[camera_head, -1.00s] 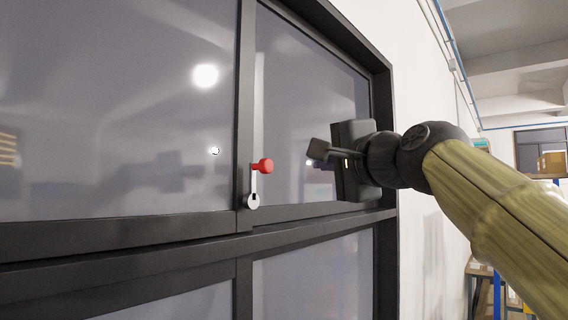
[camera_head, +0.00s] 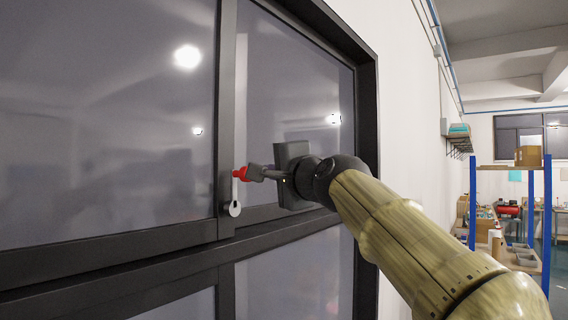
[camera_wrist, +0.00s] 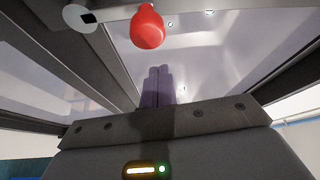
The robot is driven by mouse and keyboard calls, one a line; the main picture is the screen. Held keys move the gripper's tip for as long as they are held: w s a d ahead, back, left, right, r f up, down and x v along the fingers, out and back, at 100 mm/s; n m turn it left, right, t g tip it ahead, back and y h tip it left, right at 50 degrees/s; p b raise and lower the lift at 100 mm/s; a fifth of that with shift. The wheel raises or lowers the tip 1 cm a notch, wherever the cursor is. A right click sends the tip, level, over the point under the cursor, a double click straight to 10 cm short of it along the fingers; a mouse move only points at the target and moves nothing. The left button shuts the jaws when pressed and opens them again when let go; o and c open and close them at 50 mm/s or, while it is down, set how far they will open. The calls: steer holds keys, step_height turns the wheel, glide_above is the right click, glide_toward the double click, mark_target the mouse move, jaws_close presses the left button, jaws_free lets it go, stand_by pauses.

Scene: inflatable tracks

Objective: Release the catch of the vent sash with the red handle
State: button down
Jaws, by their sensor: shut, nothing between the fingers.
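The red handle (camera_head: 239,173) tops a pale lever that stands upright from a round pivot (camera_head: 234,208) on the dark window frame's middle post. In the wrist view the red knob (camera_wrist: 147,27) shows beyond the fingertips, with the grey lever and pivot (camera_wrist: 80,17) to its left. My gripper (camera_head: 256,172) is shut and empty. In the head view its fingertips overlap the right side of the red handle; whether they touch it I cannot tell. In the wrist view the closed fingers (camera_wrist: 158,82) appear apart from the knob. The sash pane (camera_head: 150,120) reflects the lights.
The dark window frame (camera_head: 368,110) surrounds the panes, with a horizontal rail (camera_head: 130,248) below the handle. A white wall (camera_head: 405,130) lies to the right. A blue-posted shelf (camera_head: 547,215) with boxes stands farther back at right.

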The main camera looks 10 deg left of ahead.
steer(key=shift+s+a+f+p, duration=0.1)
steer(key=shift+s+a+p, duration=0.15)
steer(key=shift+s, duration=0.35)
steer(key=shift+s+a+f+p, duration=0.1)
steer(key=shift+s+a, duration=0.2)
steer(key=shift+s, duration=0.3)
steer(key=shift+b, duration=0.35)
